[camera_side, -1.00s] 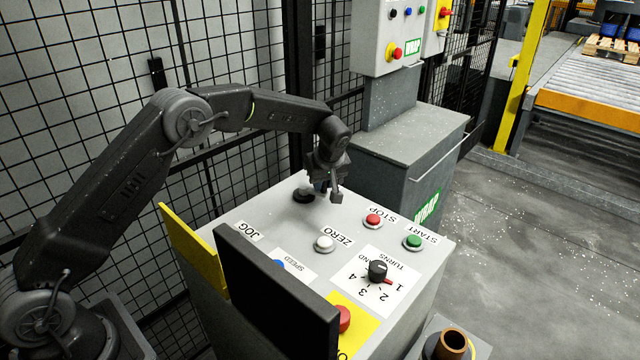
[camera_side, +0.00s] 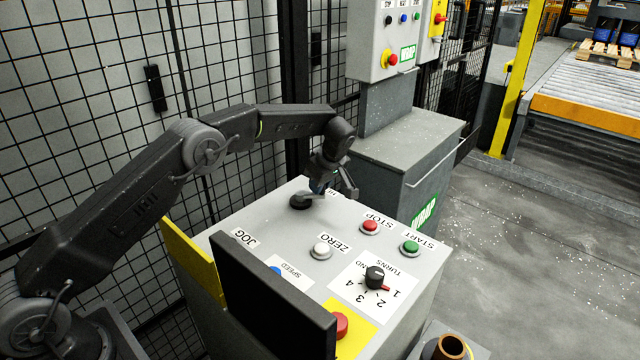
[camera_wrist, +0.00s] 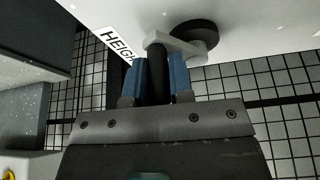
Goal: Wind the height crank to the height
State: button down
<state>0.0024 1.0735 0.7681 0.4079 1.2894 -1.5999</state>
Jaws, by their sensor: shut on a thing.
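The height crank shows in the wrist view as a black round hub (camera_wrist: 197,31), a pale grey crank arm (camera_wrist: 180,45) and a dark handle (camera_wrist: 155,72). My gripper (camera_wrist: 154,82) has its two blue fingers on either side of the handle and is shut on it. A label (camera_wrist: 117,43) reading "HEIGH" lies beside the crank, with its end hidden. In the side view the crank's black hub (camera_side: 301,202) is at the panel's far corner. My gripper (camera_side: 327,187) is just right of it, tilted, and hides most of the handle.
The sloped grey panel carries a red STOP button (camera_side: 370,227), a green START button (camera_side: 410,248), a white ZERO button (camera_side: 321,250) and a black TURNS knob (camera_side: 375,278). A black upright plate (camera_side: 270,300) stands along its near side. A grey cabinet (camera_side: 405,150) stands close behind my gripper.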

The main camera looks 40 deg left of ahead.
jog(key=c, duration=1)
grip_release()
jog(key=v, duration=1.3)
jog(key=shift+r, duration=0.4)
